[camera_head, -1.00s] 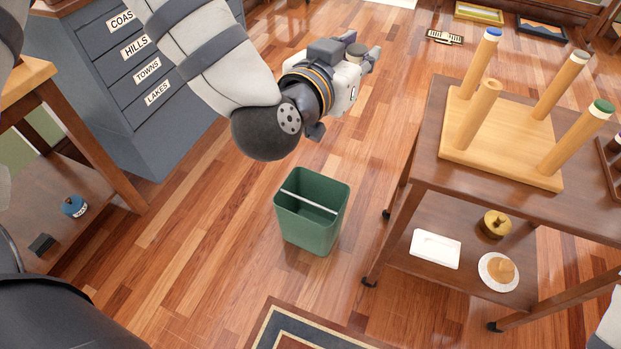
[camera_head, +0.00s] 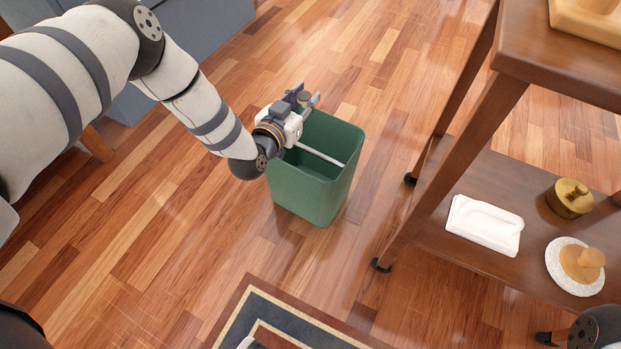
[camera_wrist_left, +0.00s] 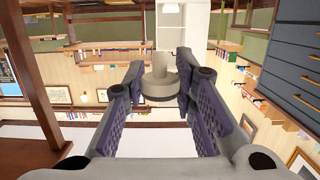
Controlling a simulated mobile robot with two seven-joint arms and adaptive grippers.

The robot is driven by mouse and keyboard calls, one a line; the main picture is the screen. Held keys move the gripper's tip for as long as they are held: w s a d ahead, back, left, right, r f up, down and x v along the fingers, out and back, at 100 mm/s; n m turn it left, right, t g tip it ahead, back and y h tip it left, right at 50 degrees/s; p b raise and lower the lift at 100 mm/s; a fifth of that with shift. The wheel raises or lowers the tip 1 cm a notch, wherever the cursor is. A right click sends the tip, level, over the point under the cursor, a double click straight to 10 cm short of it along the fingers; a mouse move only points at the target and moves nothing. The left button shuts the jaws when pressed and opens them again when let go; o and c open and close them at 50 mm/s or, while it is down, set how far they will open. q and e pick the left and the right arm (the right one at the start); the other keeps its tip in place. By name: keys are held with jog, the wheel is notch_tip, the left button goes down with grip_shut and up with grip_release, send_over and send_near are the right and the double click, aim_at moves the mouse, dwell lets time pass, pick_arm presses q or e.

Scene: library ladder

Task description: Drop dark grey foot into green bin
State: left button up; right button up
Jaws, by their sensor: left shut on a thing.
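The dark grey foot (camera_wrist_left: 158,84) is a round, stepped piece between the purple finger pads of my left gripper (camera_wrist_left: 162,88) in the left wrist view. In the head view my left gripper (camera_head: 305,99) is shut on the foot (camera_head: 304,96), at the upper left rim of the green bin. The green bin (camera_head: 308,199) stands upright on the floor, with a pale bar across its opening. My gripper hides part of the rim and inside. A dark tip of my right gripper (camera_head: 546,338) shows at the bottom right; its jaws cannot be made out.
A wooden cart (camera_head: 506,80) stands right of the bin. Its lower shelf holds a white dish (camera_head: 485,224), a brass pot (camera_head: 570,198) and a white plate (camera_head: 562,279) with a tan piece. A bordered rug (camera_head: 275,322) lies in front. Floor left of the bin is clear.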

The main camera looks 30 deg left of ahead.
pick_arm(q)
jog(key=shift+w+a+f, duration=0.15)
jog(key=shift+a+f, duration=0.05)
jog(key=shift+f, duration=0.6)
notch_tip(320, 180, down, 5)
jog(key=b, duration=0.4)
jog(key=shift+f, duration=0.2)
pick_arm(e)
jog(key=shift+g, duration=0.6)
jog(key=s+f, duration=0.2)
jog(key=f, duration=0.1)
jog(key=shift+d+f, duration=0.1)
jog(key=shift+f, duration=0.2)
pick_arm(q)
jog(key=o, duration=0.8)
jog(key=s, duration=0.4)
jog(key=s+r, duration=0.1)
jog(key=s, duration=0.3)
jog(key=s+r, duration=0.1)
jog(key=s, duration=0.3)
jog(key=shift+d, duration=0.3)
